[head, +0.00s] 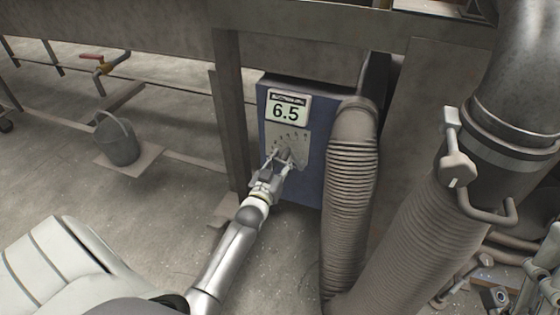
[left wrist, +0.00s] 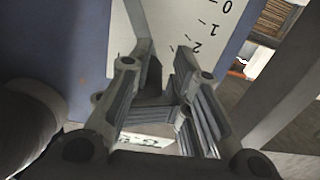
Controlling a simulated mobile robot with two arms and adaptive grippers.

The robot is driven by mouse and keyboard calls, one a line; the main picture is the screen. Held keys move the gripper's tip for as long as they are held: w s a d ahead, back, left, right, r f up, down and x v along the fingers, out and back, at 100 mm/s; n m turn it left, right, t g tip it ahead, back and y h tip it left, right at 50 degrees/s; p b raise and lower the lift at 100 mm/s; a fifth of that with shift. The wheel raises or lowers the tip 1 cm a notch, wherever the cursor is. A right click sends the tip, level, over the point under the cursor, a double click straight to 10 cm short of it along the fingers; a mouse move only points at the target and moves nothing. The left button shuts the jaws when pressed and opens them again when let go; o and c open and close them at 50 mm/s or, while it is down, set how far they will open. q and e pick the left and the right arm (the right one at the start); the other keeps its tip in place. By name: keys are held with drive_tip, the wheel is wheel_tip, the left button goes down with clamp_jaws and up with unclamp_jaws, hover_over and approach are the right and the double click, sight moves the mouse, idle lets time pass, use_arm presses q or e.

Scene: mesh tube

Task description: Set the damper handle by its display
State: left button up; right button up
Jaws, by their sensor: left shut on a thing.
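A blue box (head: 306,182) carries a lit display (head: 288,108) that reads 6.5. Below the display is a pale scale plate (head: 298,137) with small marks; the left wrist view shows the plate (left wrist: 205,22) with the numbers 0, 1 and 2. My left gripper (head: 283,160) is at the lower part of this plate. Its fingers (left wrist: 165,85) are shut on the grey damper handle (left wrist: 155,98), which is mostly hidden between them. The handle's exact angle against the scale cannot be told.
A ribbed hose (head: 350,200) runs down close to the right of the box. A thick duct (head: 410,220) with a metal clamp lever (head: 457,168) stands farther right. A steel post (head: 232,110) stands left of the box. A bucket (head: 118,140) is at the left.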

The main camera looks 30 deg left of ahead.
use_arm(q)
drive_tip(key=shift+r, duration=0.1)
clamp_jaws()
drive_tip(key=shift+a, duration=0.1)
drive_tip(key=o, duration=0.7)
unclamp_jaws()
drive_tip(key=shift+s, duration=0.1)
